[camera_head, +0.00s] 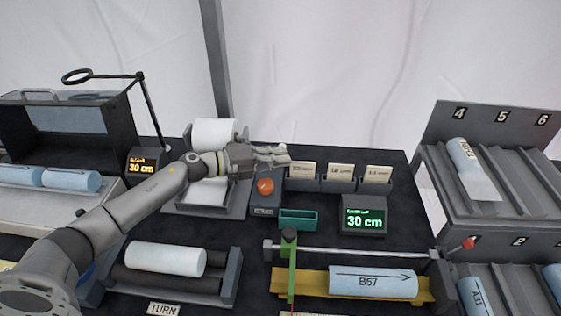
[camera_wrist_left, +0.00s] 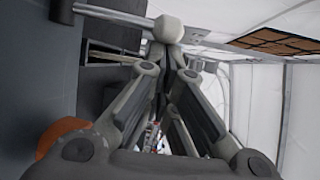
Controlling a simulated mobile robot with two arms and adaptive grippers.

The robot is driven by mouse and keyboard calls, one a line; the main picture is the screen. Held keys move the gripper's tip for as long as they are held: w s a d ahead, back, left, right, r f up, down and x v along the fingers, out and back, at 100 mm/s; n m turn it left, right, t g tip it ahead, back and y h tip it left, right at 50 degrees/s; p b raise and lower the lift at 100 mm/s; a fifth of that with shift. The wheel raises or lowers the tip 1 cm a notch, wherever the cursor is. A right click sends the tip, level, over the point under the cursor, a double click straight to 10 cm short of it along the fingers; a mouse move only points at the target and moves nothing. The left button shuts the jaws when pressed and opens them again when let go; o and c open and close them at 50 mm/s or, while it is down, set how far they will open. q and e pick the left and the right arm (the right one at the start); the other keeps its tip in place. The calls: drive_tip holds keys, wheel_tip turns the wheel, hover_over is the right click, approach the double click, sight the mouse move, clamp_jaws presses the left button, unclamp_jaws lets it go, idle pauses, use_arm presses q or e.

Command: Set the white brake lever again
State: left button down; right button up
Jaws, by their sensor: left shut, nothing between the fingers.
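The white brake lever shows as a pale round knob (camera_head: 283,149) at the tip of my left gripper (camera_head: 284,157) in the head view. In the left wrist view the white knob (camera_wrist_left: 168,28) sits on a grey rod, just beyond the shut fingertips (camera_wrist_left: 170,50) of my left gripper. The fingers are closed with nothing between them. I cannot tell whether they touch the knob. The lever's base is hidden behind the gripper. My right gripper is in neither view.
A grey box with an orange button (camera_head: 265,187) stands just below the gripper. A white paper roll (camera_head: 213,132) is behind the arm. Card holders (camera_head: 340,186) and a green display (camera_head: 364,216) stand to the right. A rack (camera_head: 480,115) is at far right.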

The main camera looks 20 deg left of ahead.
use_arm(q)
drive_tip(key=shift+s+a+f+h+b, duration=0.1)
drive_tip(key=shift+a+h+b, duration=0.25)
drive_tip(key=shift+b, duration=0.35)
drive_tip(key=shift+s+a+b, duration=0.1)
drive_tip(key=shift+a+b, duration=0.45)
drive_tip(key=shift+s+a+r, duration=0.2)
drive_tip(key=shift+a+r, duration=0.05)
drive_tip(key=shift+a, duration=0.3)
drive_tip(key=shift+s+a+f+b, duration=0.2)
drive_tip(key=shift+a+b, duration=0.2)
drive_tip(key=shift+a, duration=0.2)
drive_tip(key=shift+s+a+f+b, duration=0.15)
drive_tip(key=shift+a+b, duration=0.2)
drive_tip(key=shift+a, duration=0.25)
drive_tip(key=shift+r, duration=0.15)
